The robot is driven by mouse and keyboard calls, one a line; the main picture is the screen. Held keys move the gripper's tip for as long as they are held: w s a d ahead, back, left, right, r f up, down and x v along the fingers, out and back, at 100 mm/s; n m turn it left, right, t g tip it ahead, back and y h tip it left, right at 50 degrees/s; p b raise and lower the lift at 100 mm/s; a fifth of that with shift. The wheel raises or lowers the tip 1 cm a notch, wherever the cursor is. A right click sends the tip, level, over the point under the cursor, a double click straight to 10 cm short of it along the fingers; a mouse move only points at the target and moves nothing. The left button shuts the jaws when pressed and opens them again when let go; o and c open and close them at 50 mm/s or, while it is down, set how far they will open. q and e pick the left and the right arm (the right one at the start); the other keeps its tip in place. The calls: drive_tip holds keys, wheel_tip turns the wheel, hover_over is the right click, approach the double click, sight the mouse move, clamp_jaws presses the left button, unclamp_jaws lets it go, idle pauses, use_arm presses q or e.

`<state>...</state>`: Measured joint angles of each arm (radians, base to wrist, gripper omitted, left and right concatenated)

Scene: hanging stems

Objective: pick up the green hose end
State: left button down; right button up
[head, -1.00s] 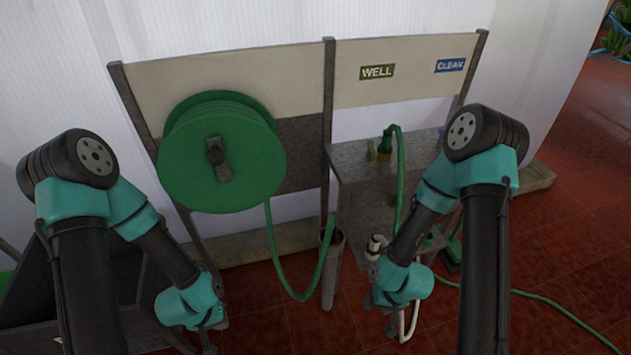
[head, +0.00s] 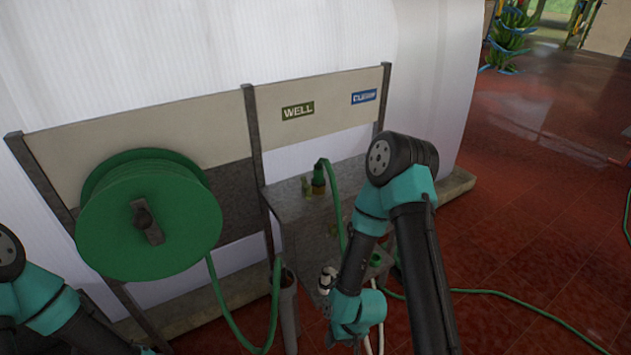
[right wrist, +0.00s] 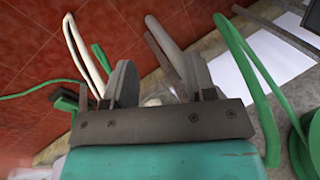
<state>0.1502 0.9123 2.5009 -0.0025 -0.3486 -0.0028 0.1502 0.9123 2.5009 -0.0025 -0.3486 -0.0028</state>
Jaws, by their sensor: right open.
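A green hose hangs from the green reel (head: 150,215), loops down and rises to the top of a grey tube holder (head: 288,305), where its upper part (head: 277,270) goes in; the end itself is hidden. Another green hose (head: 338,205) hangs from a fitting (head: 319,175) under the WELL sign. My right gripper (right wrist: 160,82) is open and empty, its two fingers apart. In the right wrist view, the looped green hose (right wrist: 243,65) lies right of the fingers and the grey tube (right wrist: 163,42) beyond them. In the head view the right fingers are hardly visible. My left gripper is out of frame.
A grey metal stand (head: 300,215) with a small shelf is behind my right arm. White piping (right wrist: 82,50) and a green piece (right wrist: 102,60) are near the left finger in the wrist view. A thin green hose (head: 500,294) crosses the red tiled floor (head: 480,250), mostly clear at right.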

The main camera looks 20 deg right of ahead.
idle(0.4)
drive_tip(key=o, duration=0.3)
drive_tip(key=shift+w, duration=0.1)
